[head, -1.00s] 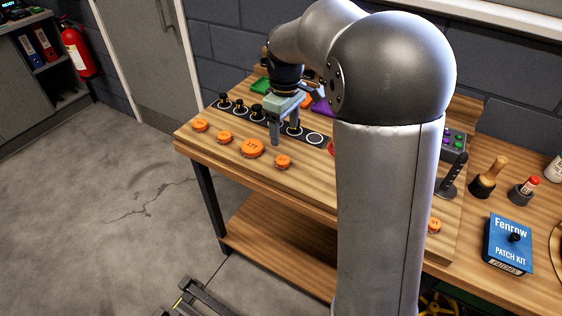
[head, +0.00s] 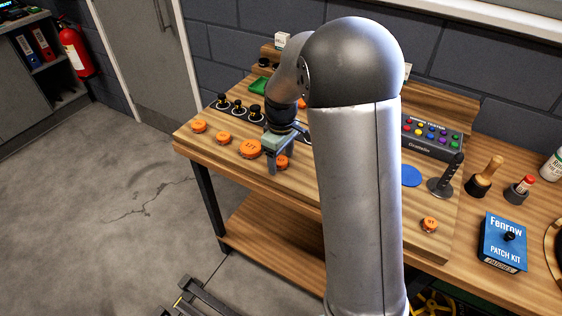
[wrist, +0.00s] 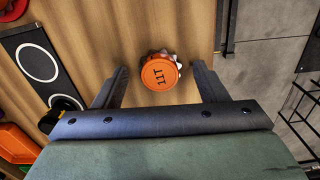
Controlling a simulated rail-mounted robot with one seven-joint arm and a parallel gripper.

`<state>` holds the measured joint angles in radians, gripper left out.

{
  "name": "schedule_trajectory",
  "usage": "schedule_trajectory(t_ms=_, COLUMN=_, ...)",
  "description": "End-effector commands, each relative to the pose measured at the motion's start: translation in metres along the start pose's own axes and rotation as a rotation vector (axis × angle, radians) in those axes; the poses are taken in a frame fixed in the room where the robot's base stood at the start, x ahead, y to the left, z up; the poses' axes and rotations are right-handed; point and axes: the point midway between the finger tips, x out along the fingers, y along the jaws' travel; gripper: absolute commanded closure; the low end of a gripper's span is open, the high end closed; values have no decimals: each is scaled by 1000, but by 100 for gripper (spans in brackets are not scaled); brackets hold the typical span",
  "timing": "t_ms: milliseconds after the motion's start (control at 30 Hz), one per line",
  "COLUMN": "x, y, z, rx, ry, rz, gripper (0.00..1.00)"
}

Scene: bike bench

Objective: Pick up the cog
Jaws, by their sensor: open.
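An orange cog marked 11T (wrist: 160,72) lies on the wooden bench, with pale teeth showing at its edge. In the wrist view it sits between the two fingers of my open gripper (wrist: 161,70), with a gap on each side. In the head view my gripper (head: 279,168) is at the front of the bench by an orange cog (head: 283,162), which a finger partly hides. How high the fingertips are above the wood is hard to tell.
More orange cogs lie along the front edge, a larger one (head: 250,149) close left and another (head: 429,224) far right. Behind is a black strip (wrist: 35,62) with white rings and black pegs. A button box (head: 432,138) and blue patch kit (head: 505,243) stand right.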

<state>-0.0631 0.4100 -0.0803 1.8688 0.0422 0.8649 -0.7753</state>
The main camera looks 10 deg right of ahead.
Motion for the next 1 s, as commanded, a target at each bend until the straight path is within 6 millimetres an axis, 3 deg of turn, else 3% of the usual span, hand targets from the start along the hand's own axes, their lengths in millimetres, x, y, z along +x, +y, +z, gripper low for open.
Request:
schedule_trajectory(t_ms=67, x=0, y=0, z=0, rx=0, ry=0, rz=0, gripper=40)
schedule_trajectory(t_ms=200, x=0, y=0, z=0, rx=0, ry=0, rz=0, gripper=78)
schedule_trajectory(t_ms=233, x=0, y=0, z=0, rx=0, ry=0, rz=0, gripper=82)
schedule_trajectory(t_ms=667, x=-8, y=1, z=-1, rx=-1, ry=3, rz=2, gripper=82)
schedule_trajectory(t_ms=867, x=-36, y=0, z=0, rx=-2, ry=4, rz=4, gripper=82)
schedule_trajectory(t_ms=1000, x=-65, y=-22, z=16, rx=-1, ry=7, rz=5, gripper=82)
